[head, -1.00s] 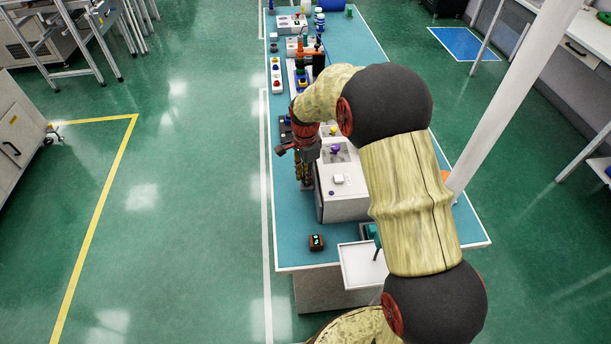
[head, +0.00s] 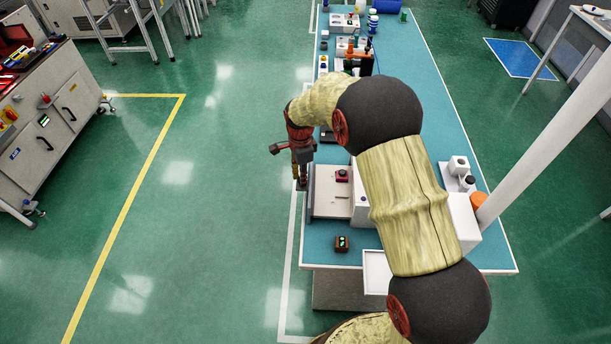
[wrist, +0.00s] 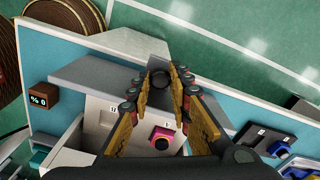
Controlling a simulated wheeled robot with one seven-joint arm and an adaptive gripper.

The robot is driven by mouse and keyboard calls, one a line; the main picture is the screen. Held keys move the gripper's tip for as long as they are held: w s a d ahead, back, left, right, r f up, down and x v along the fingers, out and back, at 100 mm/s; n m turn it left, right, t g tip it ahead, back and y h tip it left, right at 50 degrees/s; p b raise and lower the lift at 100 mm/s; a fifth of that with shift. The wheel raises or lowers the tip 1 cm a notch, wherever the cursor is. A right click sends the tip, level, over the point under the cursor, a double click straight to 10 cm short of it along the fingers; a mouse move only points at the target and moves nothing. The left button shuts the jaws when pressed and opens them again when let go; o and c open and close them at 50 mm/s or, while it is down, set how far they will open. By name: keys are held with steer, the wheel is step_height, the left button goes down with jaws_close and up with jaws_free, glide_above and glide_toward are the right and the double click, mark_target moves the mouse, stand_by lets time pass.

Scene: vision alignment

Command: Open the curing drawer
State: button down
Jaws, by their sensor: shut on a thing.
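The curing drawer (head: 330,205) is a pale tray sticking out to the left from a white box (head: 361,205) on the blue table. A pink-red block with a dark round top (wrist: 161,138) lies inside it; it also shows in the head view (head: 342,175). My gripper (wrist: 161,79) is shut on a dark round handle (wrist: 160,76) at the drawer's grey front (wrist: 92,72). In the head view my gripper (head: 302,184) is at the drawer's left end, and the handle is hidden there. My arm covers part of the white box.
A small brown display box (head: 342,243) stands on the table (head: 320,254) near its front edge. A white tray (head: 377,272) is to its right. Bottles and devices stand at the table's far end. The green floor left of the table is clear.

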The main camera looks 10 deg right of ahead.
steer(key=c, duration=1.6)
jaws_free()
step_height(320, 180, up, 12)
steer(key=shift+r, duration=0.1)
